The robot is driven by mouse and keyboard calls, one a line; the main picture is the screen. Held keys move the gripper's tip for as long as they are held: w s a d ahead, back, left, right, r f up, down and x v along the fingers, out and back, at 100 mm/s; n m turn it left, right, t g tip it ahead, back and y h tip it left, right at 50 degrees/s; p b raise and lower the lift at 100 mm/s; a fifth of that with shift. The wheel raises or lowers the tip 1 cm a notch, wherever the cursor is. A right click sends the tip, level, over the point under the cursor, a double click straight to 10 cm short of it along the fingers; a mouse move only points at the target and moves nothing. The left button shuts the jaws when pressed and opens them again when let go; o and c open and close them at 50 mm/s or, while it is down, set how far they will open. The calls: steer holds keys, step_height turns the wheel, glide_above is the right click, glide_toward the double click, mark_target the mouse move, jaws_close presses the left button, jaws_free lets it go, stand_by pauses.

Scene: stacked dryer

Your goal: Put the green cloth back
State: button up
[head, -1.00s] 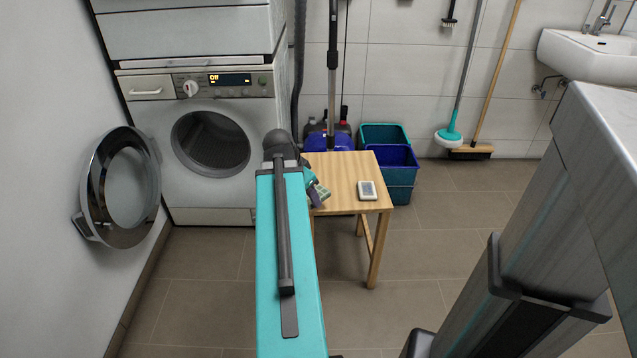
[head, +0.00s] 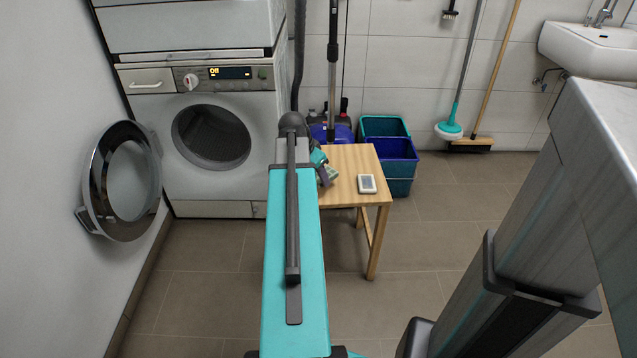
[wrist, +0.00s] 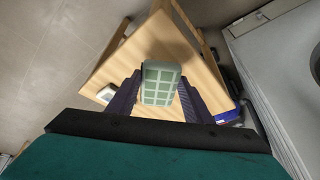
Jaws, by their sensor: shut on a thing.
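The green cloth (wrist: 161,82), folded into a small block with a pale check pattern, sits between the two dark fingers of my gripper (wrist: 160,97) in the wrist view. The gripper is shut on it. In the head view, the cloth (head: 331,174) shows small at the left side of the wooden stool (head: 352,159), and my turquoise arm hides much of the gripper. The wrist view looks down past the cloth onto the stool top (wrist: 118,65). I cannot tell whether the cloth touches it.
A small white device (head: 367,184) lies on the stool. The lower machine's round door (head: 92,190) stands open at the left; its display reads "Off". Teal and blue buckets (head: 400,175) stand behind the stool. A grey worktop (head: 600,120) is at right. The middle floor is clear.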

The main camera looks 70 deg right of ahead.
mark_target(317, 177)
steer(key=shift+d, duration=0.7)
steer(key=shift+f, duration=0.15)
steer(key=shift+f+b, duration=0.7)
steer(key=shift+f, duration=0.95)
steer(key=o, duration=0.9)
steer(key=shift+o, duration=0.2)
steer(key=p+v, duration=0.2)
steer(key=v, duration=1)
steer(key=shift+p, duration=0.4)
